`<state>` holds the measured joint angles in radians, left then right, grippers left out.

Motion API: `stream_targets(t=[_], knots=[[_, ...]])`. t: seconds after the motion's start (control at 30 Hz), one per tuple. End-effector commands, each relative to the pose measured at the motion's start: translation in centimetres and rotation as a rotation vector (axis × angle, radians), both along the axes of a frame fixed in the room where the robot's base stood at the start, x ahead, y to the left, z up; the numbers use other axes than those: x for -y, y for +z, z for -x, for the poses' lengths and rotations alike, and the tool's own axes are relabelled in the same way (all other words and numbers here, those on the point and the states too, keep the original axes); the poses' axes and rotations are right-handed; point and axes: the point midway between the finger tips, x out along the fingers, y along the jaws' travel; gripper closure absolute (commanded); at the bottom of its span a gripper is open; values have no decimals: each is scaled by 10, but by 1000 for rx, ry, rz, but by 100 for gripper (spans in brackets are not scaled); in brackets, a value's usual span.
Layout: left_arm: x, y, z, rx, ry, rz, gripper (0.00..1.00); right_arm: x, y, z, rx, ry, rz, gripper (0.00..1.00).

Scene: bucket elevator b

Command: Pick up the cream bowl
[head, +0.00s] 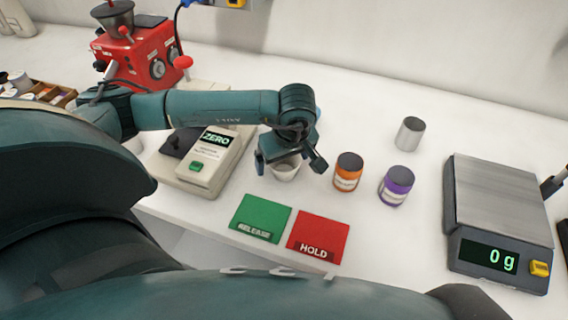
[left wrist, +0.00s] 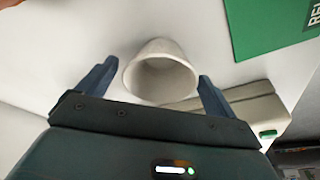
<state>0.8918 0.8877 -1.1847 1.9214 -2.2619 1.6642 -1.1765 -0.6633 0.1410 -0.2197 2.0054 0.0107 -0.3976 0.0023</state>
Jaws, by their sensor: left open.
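The cream bowl (head: 286,172) stands on the white bench below my left gripper (head: 289,164), which partly covers it in the head view. In the left wrist view the cream bowl (left wrist: 160,72) shows its open mouth, between the two blue fingers of my left gripper (left wrist: 156,76). The gripper is open, with one finger on each side of the bowl. I cannot tell whether either finger touches it. My right gripper is not in view.
A green RELEASE pad (head: 260,218) and a red HOLD pad (head: 318,238) lie in front. An orange-labelled jar (head: 348,172), a purple jar (head: 396,186) and a metal cylinder (head: 410,134) stand to the right. A scale (head: 500,210) reads 0 g. A ZERO device (head: 208,160) stands left.

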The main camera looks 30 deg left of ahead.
Motion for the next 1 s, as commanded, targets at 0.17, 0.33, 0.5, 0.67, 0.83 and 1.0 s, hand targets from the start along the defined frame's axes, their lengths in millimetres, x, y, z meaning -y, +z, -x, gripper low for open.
stream_targets(t=[0.17,0.33,0.5,0.67,0.83,1.0], knots=[[0,0,0,0,-1,0,9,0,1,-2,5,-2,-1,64],[0,0,0,-1,-1,1,22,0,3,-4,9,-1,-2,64],[0,0,0,-1,0,1,36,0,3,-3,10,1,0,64],[0,0,0,-1,0,1,49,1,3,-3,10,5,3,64],[1,1,0,1,0,1,55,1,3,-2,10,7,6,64],[0,4,0,2,-1,1,55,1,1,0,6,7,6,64]])
